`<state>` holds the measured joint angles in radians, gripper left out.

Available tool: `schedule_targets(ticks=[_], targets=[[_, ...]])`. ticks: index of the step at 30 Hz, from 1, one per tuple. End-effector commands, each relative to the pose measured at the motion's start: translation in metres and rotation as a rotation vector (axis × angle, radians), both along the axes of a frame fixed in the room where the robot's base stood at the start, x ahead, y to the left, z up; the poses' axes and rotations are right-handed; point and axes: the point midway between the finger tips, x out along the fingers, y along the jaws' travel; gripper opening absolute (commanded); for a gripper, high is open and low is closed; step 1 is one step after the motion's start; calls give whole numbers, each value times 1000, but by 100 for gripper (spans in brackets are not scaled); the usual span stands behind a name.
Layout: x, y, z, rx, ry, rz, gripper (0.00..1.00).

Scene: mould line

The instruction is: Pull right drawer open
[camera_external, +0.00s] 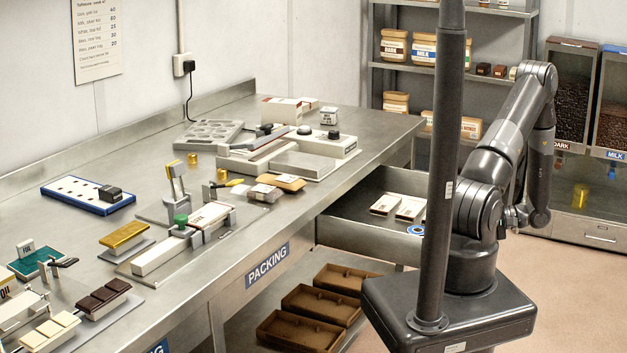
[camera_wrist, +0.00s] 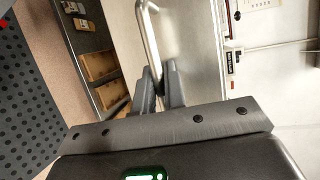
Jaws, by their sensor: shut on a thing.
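The right drawer (camera_external: 352,239) under the steel bench's right end stands pulled out in the external view, with its inside showing. White cartons (camera_external: 385,204) and a blue ring (camera_external: 415,230) lie in it. Its front end is hidden behind my column and arm. In the wrist view a bent metal bar handle (camera_wrist: 148,36) stands off a plain steel face (camera_wrist: 190,45). My gripper (camera_wrist: 161,70) has its two grey fingers closed around the handle's lower part. In the external view my gripper is hidden by my own arm.
Brown trays (camera_external: 322,300) stand on the shelf below the bench. The bench top (camera_external: 270,235) is crowded with moulds, boxes and fixtures. The floor (camera_external: 560,280) at right is clear.

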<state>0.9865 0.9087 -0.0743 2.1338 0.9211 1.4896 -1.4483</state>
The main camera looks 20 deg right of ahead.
Motion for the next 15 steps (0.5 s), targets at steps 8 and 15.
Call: schedule_targets(ticks=[8, 15], targets=[[-19, -19, -1, -1, 3, 0, 0], [-22, -22, -1, -1, 2, 1, 0]])
